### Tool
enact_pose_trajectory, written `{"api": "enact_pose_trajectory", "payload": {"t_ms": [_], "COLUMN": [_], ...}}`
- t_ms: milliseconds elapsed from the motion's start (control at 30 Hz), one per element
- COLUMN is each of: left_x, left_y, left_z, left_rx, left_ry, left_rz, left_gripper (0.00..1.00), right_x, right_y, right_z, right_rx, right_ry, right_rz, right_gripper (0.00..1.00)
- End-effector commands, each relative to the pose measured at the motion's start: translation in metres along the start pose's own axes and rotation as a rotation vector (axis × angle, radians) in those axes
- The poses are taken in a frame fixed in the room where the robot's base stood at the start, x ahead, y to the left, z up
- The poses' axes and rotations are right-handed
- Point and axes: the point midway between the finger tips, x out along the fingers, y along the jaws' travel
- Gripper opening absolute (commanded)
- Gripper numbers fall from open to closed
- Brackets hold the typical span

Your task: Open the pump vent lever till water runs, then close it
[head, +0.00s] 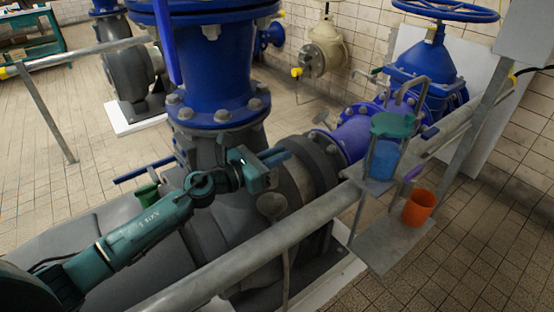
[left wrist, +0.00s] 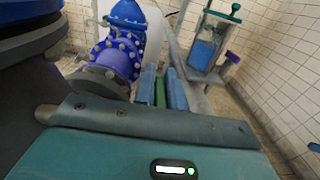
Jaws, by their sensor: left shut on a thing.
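My left gripper (head: 279,157) reaches in from the left over the grey pump casing (head: 295,190), beside the blue flanged pipe. In the left wrist view its two blue fingers (left wrist: 162,80) are shut on a narrow green bar (left wrist: 160,93), which looks like the vent lever's handle. The fingers hide most of the lever in the head view, and its pivot and angle cannot be made out. A small grey funnel (head: 272,205) with a thin pipe below it sits just under the gripper. I see no running water at it. My right gripper is not in view.
A grey railing (head: 255,245) crosses in front of the pump. A large blue vertical pipe (head: 215,60) rises behind my forearm. Tiled floor lies open at left and right.

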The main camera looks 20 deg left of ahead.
Motion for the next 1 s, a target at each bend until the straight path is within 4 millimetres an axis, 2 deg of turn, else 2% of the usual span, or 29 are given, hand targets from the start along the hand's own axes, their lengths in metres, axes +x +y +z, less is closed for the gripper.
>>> {"api": "enact_pose_trajectory", "payload": {"t_ms": [333,367,600,867,1000], "left_x": [0.0,0.0,0.0,-0.002,-0.016], "left_y": [-0.001,-0.001,-0.001,0.0,0.0], "left_z": [0.0,0.0,0.0,0.0,-0.002], "left_rx": [-0.001,-0.001,-0.001,-0.001,-0.001], "left_ry": [0.002,0.002,0.001,0.001,0.002], "left_rz": [-0.007,-0.007,-0.005,-0.003,-0.002], "left_gripper": [0.0,0.14,0.33,0.33,0.33], "right_x": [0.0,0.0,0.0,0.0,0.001], "right_y": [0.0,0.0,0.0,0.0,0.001], "right_z": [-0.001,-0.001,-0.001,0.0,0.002], "right_rx": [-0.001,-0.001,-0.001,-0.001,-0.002], "right_ry": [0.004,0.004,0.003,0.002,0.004], "right_rz": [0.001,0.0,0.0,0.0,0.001], "right_gripper": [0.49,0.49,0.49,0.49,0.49]}}
